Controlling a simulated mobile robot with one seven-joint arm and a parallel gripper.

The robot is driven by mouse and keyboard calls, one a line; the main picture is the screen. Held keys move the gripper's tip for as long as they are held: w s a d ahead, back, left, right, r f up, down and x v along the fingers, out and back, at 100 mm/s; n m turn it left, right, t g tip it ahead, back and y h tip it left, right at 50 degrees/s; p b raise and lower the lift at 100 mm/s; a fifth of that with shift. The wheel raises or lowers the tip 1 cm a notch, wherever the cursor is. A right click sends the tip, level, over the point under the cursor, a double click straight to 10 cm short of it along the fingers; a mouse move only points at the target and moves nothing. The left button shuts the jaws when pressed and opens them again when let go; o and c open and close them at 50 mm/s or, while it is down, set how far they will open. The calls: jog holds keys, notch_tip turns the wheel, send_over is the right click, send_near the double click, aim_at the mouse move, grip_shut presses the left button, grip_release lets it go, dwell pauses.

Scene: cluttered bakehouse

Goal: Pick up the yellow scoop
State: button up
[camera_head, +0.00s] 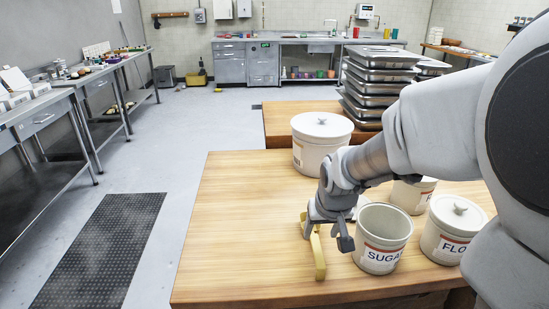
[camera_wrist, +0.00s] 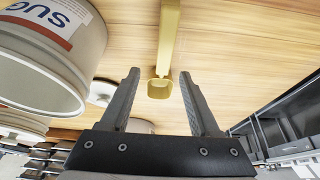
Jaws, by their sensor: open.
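The yellow scoop (camera_head: 318,258) is on the wooden table, left of the open SUGAR canister. My gripper (camera_head: 327,236) is right over it and hides part of it in the head view. In the wrist view the scoop's long yellow bar (camera_wrist: 168,38) runs up out of the frame, and its small hollow end (camera_wrist: 159,90) shows in the gap between the two fingers. My gripper (camera_wrist: 159,74) is open in the wrist view, with a finger on each side of that end. I see no clear contact between fingers and scoop.
The SUGAR canister (camera_head: 383,243) stands close on the right. A lidded FLO canister (camera_head: 446,238), a smaller canister (camera_head: 413,196) and a large lidded one (camera_head: 309,158) surround my arm. Stacked metal trays (camera_head: 372,88) stand behind. The table's left side (camera_head: 240,220) is clear.

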aim_at(316, 241)
jog(key=x, duration=0.2)
jog(key=b+x, duration=0.1)
jog(key=x, duration=0.3)
jog(key=shift+w+a+f+b, duration=0.1)
jog(key=shift+a+f+b, duration=0.15)
jog(key=shift+f+b, duration=0.1)
jog(key=shift+r, duration=0.1)
grip_shut()
